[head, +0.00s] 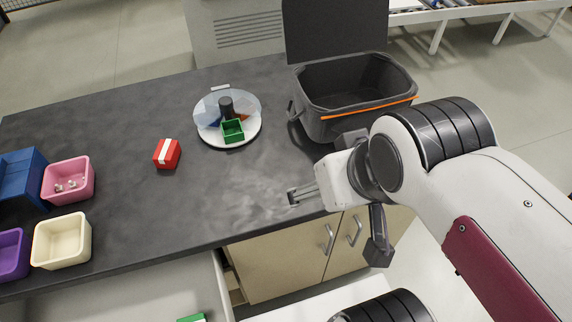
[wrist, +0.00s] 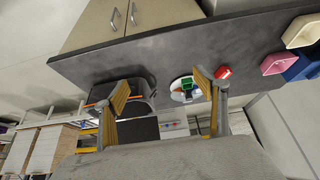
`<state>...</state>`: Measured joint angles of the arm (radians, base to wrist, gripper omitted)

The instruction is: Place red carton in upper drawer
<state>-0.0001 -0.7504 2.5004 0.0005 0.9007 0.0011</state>
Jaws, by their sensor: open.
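The red carton (head: 166,153), with a white stripe, lies on the dark counter left of the round turntable. It also shows in the wrist view (wrist: 223,72), just beyond the right finger. My gripper (head: 291,197) is open and empty over the counter's front edge, well right of the carton. Its two tan-padded fingers stand wide apart in the wrist view (wrist: 158,90). A pulled-out drawer (head: 120,302) with a pale inside shows below the counter at the bottom left. Its front part is cut off by the frame, and I cannot tell its level.
The turntable (head: 228,142) holds a green box and a dark post. An open dark bin (head: 345,122) stands at the right back. Pink (head: 69,190), cream (head: 62,251), blue and purple bins stand at the left. A green item (head: 192,318) shows at the drawer. The counter's middle is clear.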

